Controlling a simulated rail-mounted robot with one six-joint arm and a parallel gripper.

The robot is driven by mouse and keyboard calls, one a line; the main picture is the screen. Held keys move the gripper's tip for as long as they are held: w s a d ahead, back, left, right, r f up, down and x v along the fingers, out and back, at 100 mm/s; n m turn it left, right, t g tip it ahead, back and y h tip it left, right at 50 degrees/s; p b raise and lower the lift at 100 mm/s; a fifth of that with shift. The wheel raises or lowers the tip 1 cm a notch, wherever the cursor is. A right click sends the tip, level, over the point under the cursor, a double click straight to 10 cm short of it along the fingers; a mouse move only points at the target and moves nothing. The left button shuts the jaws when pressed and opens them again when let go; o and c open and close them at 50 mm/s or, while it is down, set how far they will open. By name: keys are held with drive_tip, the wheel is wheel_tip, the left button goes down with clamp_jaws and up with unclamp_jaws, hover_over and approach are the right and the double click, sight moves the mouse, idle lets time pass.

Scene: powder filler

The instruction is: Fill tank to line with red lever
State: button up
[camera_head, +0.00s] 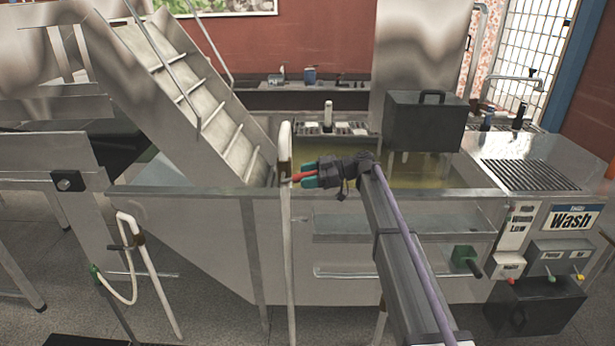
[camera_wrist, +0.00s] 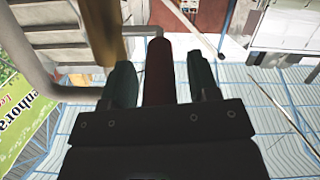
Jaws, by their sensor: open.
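A red lever (camera_head: 298,177) sticks out from a white upright pipe (camera_head: 286,150) at the front of the metal tank (camera_head: 190,215). My gripper (camera_head: 305,174) has its teal fingers on either side of the lever, and its jaws are open. In the wrist view the lever (camera_wrist: 160,70) lies between the two dark green fingers of my gripper (camera_wrist: 161,76), with narrow gaps at both sides. Yellow-green liquid (camera_head: 425,172) shows in the tank. I cannot make out a fill line on the tank wall.
A stepped metal conveyor (camera_head: 190,85) slopes into the tank at the left. A dark box (camera_head: 425,120) stands at the tank's back right. A level label (camera_head: 519,226), a Wash sign (camera_head: 572,217) and small switches are at the right. A bent white pipe (camera_head: 150,270) stands front left.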

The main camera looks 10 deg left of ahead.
drive_tip(key=p+v, duration=0.2)
drive_tip(key=v, duration=0.8)
drive_tip(key=shift+d+r, duration=0.2)
drive_tip(key=shift+d, duration=0.15)
drive_tip(key=shift+w, duration=0.15)
idle(1.3)
